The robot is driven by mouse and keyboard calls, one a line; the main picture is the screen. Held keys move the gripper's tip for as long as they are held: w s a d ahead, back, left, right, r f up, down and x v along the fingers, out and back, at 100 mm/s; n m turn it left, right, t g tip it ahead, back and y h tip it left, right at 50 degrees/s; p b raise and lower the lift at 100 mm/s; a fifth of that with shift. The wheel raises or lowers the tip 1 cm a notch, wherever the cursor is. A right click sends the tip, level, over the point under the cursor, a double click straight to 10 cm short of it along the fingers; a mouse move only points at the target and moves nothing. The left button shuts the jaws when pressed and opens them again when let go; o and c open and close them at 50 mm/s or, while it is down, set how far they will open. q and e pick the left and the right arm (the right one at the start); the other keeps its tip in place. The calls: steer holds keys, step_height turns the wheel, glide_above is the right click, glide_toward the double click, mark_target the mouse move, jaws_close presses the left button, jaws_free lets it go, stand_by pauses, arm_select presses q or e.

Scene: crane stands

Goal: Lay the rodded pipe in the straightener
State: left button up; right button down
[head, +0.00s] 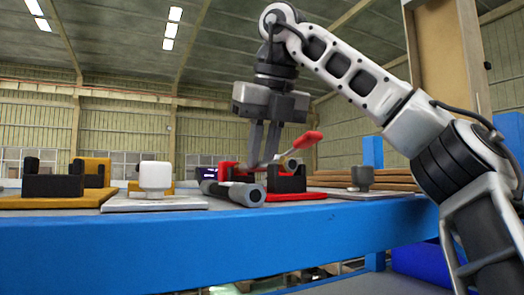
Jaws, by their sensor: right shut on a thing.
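My right gripper (264,163) reaches down from the right arm at mid-picture, its fingers shut on a thin, tilted piece that I take for the rodded pipe. A red handle (306,140) sticks up to the right at its end. The piece is just above or at a red-based stand with black upright blocks (290,184), which may be the straightener. I cannot tell whether the piece touches the blocks, as the fingers hide part of it. My left gripper is not in view.
A thick grey cylinder (234,192) lies in front of the red stand. A white block (155,176) on a pale plate and a yellow stand with black blocks (53,186) are to the left. A grey cup-like piece (362,177) and brown boards (393,177) are to the right.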

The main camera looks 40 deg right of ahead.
stand_by(0.3)
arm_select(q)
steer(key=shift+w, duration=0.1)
arm_select(e)
steer(key=c, duration=1.3)
jaws_free()
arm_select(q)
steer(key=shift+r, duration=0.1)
